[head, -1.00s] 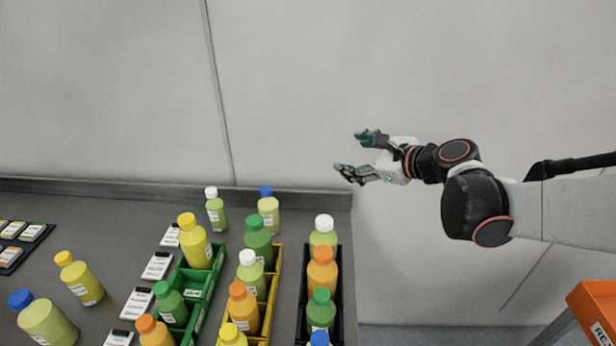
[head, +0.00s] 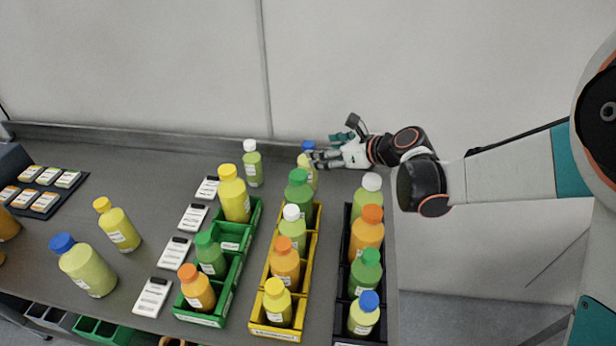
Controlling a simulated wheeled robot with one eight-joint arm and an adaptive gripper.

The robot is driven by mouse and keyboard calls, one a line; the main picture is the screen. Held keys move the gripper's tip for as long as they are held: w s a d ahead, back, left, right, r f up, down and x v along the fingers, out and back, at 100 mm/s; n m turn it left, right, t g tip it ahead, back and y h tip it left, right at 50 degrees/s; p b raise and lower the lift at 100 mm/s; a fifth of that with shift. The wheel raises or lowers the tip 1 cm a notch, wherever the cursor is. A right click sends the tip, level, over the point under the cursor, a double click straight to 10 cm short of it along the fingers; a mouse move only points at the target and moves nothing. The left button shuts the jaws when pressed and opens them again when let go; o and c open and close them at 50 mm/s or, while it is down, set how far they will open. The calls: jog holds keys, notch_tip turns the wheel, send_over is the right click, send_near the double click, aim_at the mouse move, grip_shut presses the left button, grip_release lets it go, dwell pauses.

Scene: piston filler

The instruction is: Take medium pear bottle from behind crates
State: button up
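Two bottles stand behind the crates near the wall: a pale green one with a white cap (head: 252,168) and a pale yellow-green one with a blue cap (head: 309,178). Their labels are too small to read, so I cannot tell by text which is pear. My gripper (head: 323,147) is open at the right of the blue-capped bottle, with its fingers pointing left. The lower finger overlaps the upper part of that bottle and hides some of it. I cannot tell whether it touches.
A green crate (head: 231,291), a yellow crate (head: 273,332) and a black crate (head: 347,250) hold several bottles in front. A tall green-capped bottle (head: 299,193) stands close before the blue-capped one. White label cards (head: 153,296) lie left of the crates. The wall (head: 180,70) is close behind.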

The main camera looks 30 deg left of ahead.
aim_at(308, 167)
jog(key=x, duration=0.2)
jog(key=b+x, duration=0.1)
jog(key=x, duration=0.1)
jog(key=b+x, duration=0.1)
jog(key=x, duration=0.1)
jog(key=shift+s+a+r, duration=0.1)
jog(key=shift+s+r, duration=0.05)
jog(key=shift+s, duration=0.2)
jog(key=shift+w+a, duration=0.25)
jog(key=shift+a, duration=0.15)
jog(key=shift+c, duration=0.6)
jog(key=shift+s+d, duration=0.1)
jog(key=shift+s, duration=0.05)
grip_shut()
